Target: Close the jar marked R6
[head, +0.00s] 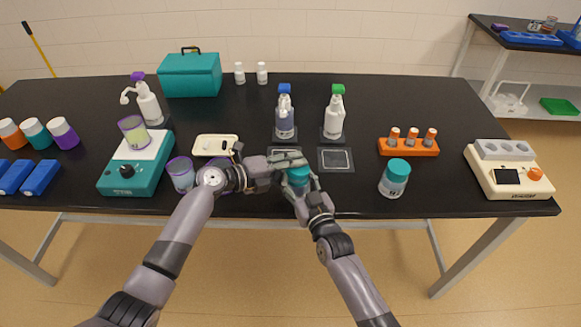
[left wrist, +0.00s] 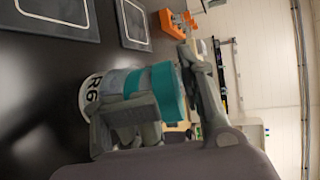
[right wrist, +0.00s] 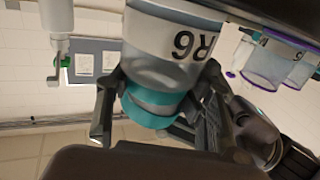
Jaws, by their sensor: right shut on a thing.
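The jar marked R6 (right wrist: 170,55) is clear with a white label band. Its teal lid (head: 298,176) sits on its mouth; I cannot tell how tightly. The jar (left wrist: 92,95) and lid (left wrist: 168,90) also show in the left wrist view. My right gripper (right wrist: 155,105) is shut around the jar's lid end, from the near side in the head view. My left gripper (left wrist: 170,105) reaches in from the left with its fingers apart at the lid, one beyond the lid's top and one across the jar's side. The exact finger contacts are partly hidden.
Another teal-lidded jar (head: 394,178) stands to the right, near the front edge. Purple-rimmed jars (head: 181,174) stand left, one partly behind my left arm. Spray bottles (head: 334,115) stand behind. An orange rack (head: 408,147) is at right. A dark square pad (head: 336,159) lies bare.

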